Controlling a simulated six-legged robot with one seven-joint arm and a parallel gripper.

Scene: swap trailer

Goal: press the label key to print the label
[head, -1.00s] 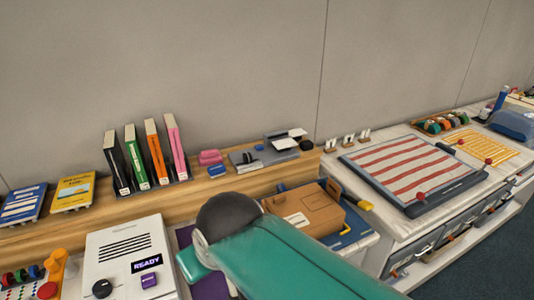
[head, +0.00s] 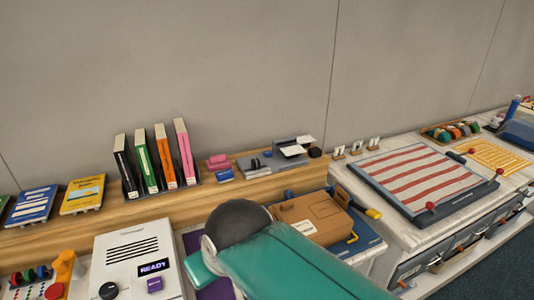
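A white label machine (head: 122,248) stands at the lower left in the head view. Its dark display (head: 154,267) reads "READY". Below the display is a raised purple key (head: 155,284), and to its left a black round knob (head: 108,290). Slots run across the machine's upper face. No label is seen coming out of the visible part; its lower edge is cut off by the frame. My teal arm link with a dark round joint lies right of the machine. My gripper is not in view.
A bead rack and an orange piece with a red button (head: 54,291) stand left of the machine.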

